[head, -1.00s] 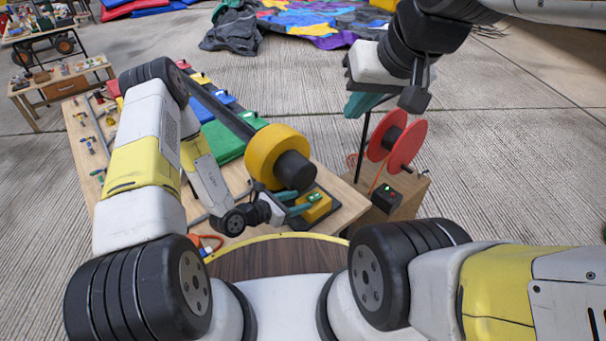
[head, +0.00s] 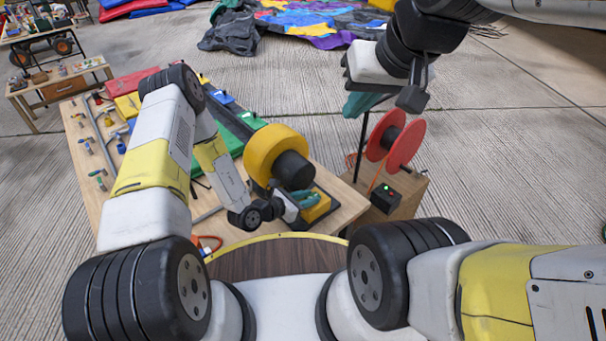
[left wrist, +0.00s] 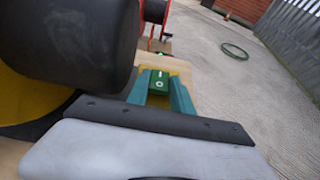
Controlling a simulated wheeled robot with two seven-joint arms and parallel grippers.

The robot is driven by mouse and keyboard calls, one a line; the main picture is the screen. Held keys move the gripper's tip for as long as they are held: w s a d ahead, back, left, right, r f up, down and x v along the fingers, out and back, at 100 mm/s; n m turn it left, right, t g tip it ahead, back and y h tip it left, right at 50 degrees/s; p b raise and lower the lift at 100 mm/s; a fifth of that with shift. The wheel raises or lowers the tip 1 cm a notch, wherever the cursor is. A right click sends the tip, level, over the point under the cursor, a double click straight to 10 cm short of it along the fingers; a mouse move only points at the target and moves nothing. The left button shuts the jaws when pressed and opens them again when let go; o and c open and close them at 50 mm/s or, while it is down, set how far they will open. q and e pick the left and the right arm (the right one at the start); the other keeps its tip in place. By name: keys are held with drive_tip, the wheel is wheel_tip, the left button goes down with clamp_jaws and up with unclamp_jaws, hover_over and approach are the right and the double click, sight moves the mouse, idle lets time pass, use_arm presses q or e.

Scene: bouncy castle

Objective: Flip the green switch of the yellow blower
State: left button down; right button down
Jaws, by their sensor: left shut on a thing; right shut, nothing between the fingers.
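The yellow blower (head: 262,150), with a black motor end, sits on the near right end of the wooden board. Its green switch (left wrist: 159,79), with white marks, sits on a yellow box (head: 318,209) beside the motor. My left gripper (head: 310,199) is at this box. In the left wrist view its teal fingers (left wrist: 163,92) lie on either side of the green switch, shut on it. The fingers hide the switch in the head view. My right gripper (head: 358,106) is raised at the upper right, shut and empty, apart from the blower.
A red reel (head: 404,147) and a small black box (head: 385,198) with lights stand on a wooden crate right of the blower. Tools and coloured pieces lie on the board to the left.

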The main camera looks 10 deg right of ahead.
use_arm(q)
drive_tip(key=shift+s+a+f+t+h, duration=0.1)
drive_tip(key=shift+f+t+h, duration=0.15)
drive_tip(key=shift+h, duration=0.15)
drive_tip(key=shift+a+f+t+h, duration=0.1)
drive_tip(key=shift+t+h, duration=0.15)
drive_tip(key=shift+h, duration=0.15)
drive_tip(key=shift+t+h, duration=0.7)
drive_tip(key=shift+h, duration=0.3)
drive_tip(key=c, duration=1.1)
unclamp_jaws()
